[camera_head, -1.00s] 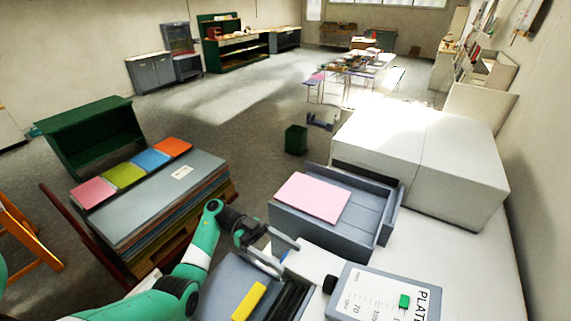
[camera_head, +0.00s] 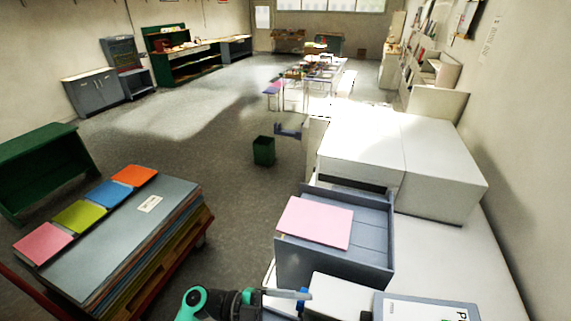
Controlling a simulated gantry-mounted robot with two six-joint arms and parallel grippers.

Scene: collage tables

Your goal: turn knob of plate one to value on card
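The top of a white panel with a grey-blue frame (camera_head: 430,308), with part of the lettering "P..." showing, is at the bottom right edge. Most of it is cut off. A small dark piece that may be its knob (camera_head: 365,315) shows at its left edge. My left gripper (camera_head: 293,298) is at the bottom centre, left of the panel and apart from it. It is partly cut off, and its opening is unclear. A small white card (camera_head: 150,204) with unreadable marks lies on a stack of boards. My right gripper is not in view.
A grey tray (camera_head: 372,232) with a pink sheet (camera_head: 315,222) stands just beyond my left gripper. White boxes (camera_head: 360,150) stand behind it on the white table (camera_head: 450,250). The board stack (camera_head: 115,225) with coloured squares is at left. Open floor lies beyond.

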